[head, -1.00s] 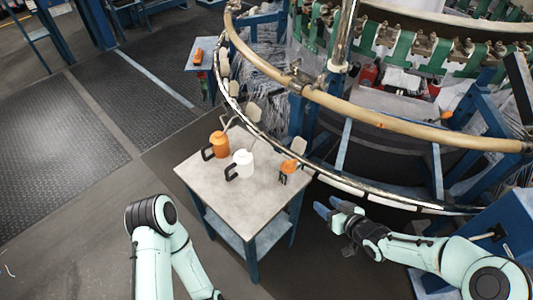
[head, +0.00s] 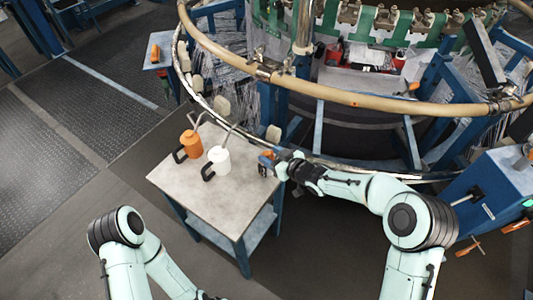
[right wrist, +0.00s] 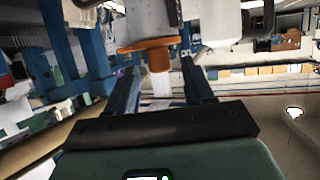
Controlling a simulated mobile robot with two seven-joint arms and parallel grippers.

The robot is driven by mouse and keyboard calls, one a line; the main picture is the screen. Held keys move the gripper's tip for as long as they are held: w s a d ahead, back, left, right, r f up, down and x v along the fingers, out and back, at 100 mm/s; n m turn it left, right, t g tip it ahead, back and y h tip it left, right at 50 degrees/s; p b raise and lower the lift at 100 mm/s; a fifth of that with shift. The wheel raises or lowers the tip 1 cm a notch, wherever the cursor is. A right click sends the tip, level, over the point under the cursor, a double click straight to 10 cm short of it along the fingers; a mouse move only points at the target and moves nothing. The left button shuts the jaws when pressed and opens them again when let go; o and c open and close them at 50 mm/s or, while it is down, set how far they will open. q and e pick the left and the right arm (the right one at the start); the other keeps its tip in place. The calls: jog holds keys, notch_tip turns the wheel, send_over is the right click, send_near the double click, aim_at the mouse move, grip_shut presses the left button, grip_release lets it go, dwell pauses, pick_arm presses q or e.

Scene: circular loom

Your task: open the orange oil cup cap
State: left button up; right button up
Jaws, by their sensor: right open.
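The orange oil cup (head: 268,154) stands at the right edge of the small grey table (head: 215,222), mostly hidden behind my right gripper (head: 272,164). In the right wrist view, an orange cap-like part (right wrist: 157,57) with a pale piece below it lies in front of and between the two fingers (right wrist: 160,76). The fingers are apart, one on each side; I cannot tell if either touches it. My left forearm shows at the lower left of the head view, but its gripper is out of frame.
An orange oil can (head: 191,142) and a white oil can (head: 218,160), both with black handles, stand left of the right gripper. The loom's curved rail (head: 330,92) runs close behind the table. The table's front part is clear.

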jog(key=shift+x, duration=1.4)
grip_shut()
